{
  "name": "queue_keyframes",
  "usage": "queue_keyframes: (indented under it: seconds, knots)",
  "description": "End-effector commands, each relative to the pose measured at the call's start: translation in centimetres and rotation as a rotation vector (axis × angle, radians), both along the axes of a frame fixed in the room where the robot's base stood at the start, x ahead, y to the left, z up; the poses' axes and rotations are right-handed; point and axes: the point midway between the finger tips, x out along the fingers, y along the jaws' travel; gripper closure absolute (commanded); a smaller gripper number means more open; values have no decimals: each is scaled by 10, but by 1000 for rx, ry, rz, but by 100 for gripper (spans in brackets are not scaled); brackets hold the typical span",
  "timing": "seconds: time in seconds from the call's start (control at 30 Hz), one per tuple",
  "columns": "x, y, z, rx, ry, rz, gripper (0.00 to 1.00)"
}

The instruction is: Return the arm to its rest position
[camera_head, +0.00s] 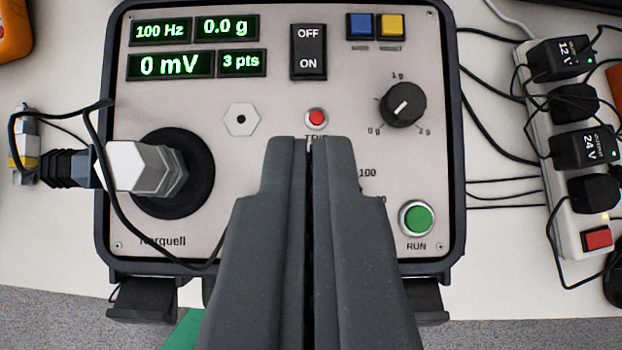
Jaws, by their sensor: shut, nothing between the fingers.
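My gripper (310,142) is shut and empty. It reaches up from the bottom middle of the view, in front of the calibrator panel (270,200). Its fingertips lie just below the small red button (316,118) in the picture and cover part of a lower dial's markings. I cannot tell whether the tips touch the panel. The displays (177,66) read 100 Hz, 0.0 g, 0 mV and 3 pts. A black OFF/ON switch (308,52), a black g knob (403,105) and a green RUN button (417,218) also show.
A hex-headed sensor (140,167) stands on the round black shaker (190,200) at left, with a black cable looping down. A power strip (575,225) with several adapters and cables lies at right. An orange object (14,30) is at top left. The bench edge runs along the bottom.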

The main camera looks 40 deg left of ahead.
Motion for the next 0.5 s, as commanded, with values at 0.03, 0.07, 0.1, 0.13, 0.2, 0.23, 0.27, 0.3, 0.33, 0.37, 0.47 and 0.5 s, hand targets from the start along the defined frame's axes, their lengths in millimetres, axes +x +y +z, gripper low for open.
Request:
queue_keyframes:
  seconds: [0.03, 0.07, 0.1, 0.13, 0.2, 0.23, 0.27, 0.3, 0.33, 0.37, 0.47, 0.5]
  knots:
    - [0, 0, 0, 0, 0, 0, 100]
    - [0, 0, 0, 0, 0, 0, 100]
    - [0, 0, 0, 0, -1, -1, 100]
    - [0, -1, 2, 0, -3, -3, 100]
    - [1, -4, 11, 1, -16, -16, 100]
    - [1, -7, 18, 2, -25, -27, 100]
    - [1, -11, 27, 5, -37, -41, 100]
    - [1, -16, 42, 9, -57, -64, 100]
    - [0, -22, 56, 12, -76, -85, 100]
    - [-1, -28, 71, 16, -98, -110, 100]
    - [-9, -50, 128, 36, -176, -201, 100]
    - [-14, -58, 151, 45, -209, -238, 100]
